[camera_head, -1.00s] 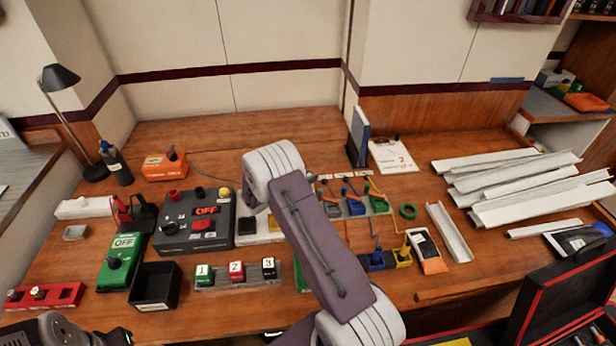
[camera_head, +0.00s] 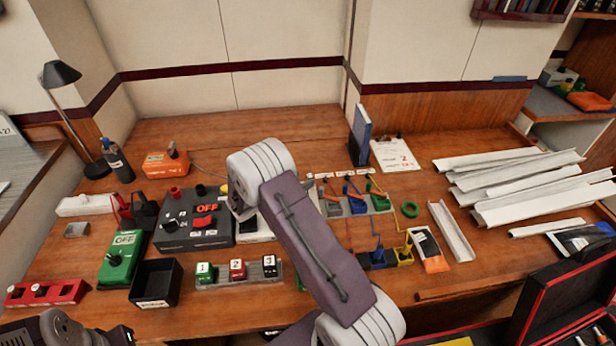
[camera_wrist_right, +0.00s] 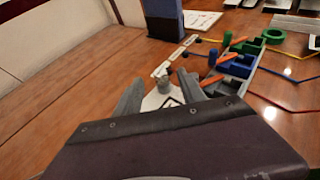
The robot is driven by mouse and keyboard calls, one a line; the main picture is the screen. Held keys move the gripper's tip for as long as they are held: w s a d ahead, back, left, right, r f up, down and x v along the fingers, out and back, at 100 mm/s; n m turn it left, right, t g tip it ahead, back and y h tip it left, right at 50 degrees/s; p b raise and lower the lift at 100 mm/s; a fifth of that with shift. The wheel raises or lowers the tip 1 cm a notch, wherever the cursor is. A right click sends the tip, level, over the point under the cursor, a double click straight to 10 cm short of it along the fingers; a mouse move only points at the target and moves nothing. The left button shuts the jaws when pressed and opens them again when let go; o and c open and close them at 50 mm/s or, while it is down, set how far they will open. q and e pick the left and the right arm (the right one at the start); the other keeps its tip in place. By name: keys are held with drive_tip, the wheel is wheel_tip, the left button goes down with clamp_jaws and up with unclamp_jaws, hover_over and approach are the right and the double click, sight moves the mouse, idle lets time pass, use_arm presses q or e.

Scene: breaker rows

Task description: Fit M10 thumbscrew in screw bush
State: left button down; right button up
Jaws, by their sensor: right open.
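A small grey knob (camera_wrist_right: 165,84), possibly the M10 thumbscrew, stands above a pale angular piece (camera_wrist_right: 156,101) in the right wrist view. My right gripper (camera_wrist_right: 161,94) is open, with one finger on each side of this knob. I cannot tell whether the fingers touch it. In the head view, my right arm hides most of this spot, and a pale block (camera_head: 256,228) shows just behind it. I cannot clearly make out the screw bush. Only part of my left arm shows at the bottom left, and its fingers are not clear.
A dark control box (camera_head: 190,235) stands left of my right arm. A row of numbered blocks (camera_head: 238,272) lies in front. Coloured connectors with cables (camera_head: 352,203) and an upright blue binder (camera_head: 360,135) are to the right.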

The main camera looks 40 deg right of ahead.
drive_tip(key=v, duration=0.4)
idle(0.5)
